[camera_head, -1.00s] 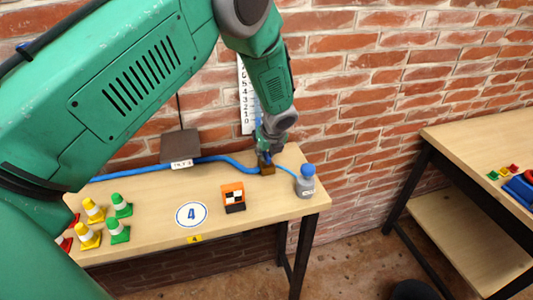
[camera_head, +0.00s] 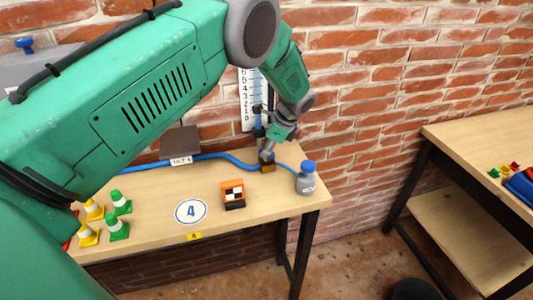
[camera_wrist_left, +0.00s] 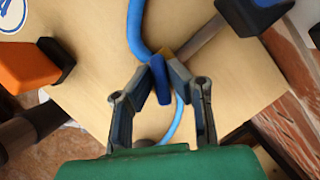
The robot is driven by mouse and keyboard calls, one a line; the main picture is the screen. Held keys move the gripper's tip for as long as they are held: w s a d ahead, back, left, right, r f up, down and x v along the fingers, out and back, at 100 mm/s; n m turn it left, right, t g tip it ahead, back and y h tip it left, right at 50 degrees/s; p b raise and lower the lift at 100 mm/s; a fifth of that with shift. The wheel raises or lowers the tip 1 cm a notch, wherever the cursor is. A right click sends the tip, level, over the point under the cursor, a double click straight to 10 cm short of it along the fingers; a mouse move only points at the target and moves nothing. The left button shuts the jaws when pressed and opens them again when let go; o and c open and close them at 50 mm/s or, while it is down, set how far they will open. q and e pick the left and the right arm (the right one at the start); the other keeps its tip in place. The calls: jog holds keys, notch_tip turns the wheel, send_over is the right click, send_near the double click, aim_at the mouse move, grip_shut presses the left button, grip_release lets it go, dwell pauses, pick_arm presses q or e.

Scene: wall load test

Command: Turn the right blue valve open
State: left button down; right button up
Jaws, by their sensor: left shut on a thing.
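My left gripper (camera_head: 268,152) reaches down to the tabletop near the wall. In the left wrist view its two fingers (camera_wrist_left: 160,75) are shut on a small blue valve handle (camera_wrist_left: 161,88). A brass-coloured block (camera_head: 268,168) sits at the fingertips, with the blue hose (camera_head: 225,158) running to it from the left. The fingers hide much of the valve, so how far it is turned cannot be told. Another blue knob (camera_head: 25,43) shows on a grey box at the upper left. My right gripper is not in view.
A grey bottle with a blue cap (camera_head: 306,182) stands close right of the gripper. An orange block (camera_head: 233,194) is in front, with several small cones (camera_head: 118,228) at left. A brick wall (camera_head: 375,80) is behind. A second table (camera_head: 490,150) stands right.

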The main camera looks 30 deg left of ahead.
pick_arm(q)
jog(key=n+g+b, duration=0.1)
jog(key=n, duration=0.3)
jog(key=shift+w+d+f+h+b, duration=0.1)
jog(key=shift+w+h+b, duration=0.05)
jog(key=shift+h+b, duration=0.25)
jog(key=shift+n+g+h+b, duration=0.3)
jog(key=shift+n+g+b, duration=0.15)
jog(key=shift+n, duration=0.75)
jog(key=shift+r, duration=0.2)
jog(key=c, duration=1.6)
grip_release()
jog(key=shift+w, duration=0.15)
jog(key=shift+o, duration=0.2)
jog(key=shift+f, duration=0.15)
jog(key=shift+d+r, duration=0.1)
jog(key=shift+r, duration=0.15)
jog(key=v, duration=1.1)
jog(key=shift+w, duration=0.4)
jog(key=shift+d+r, duration=0.15)
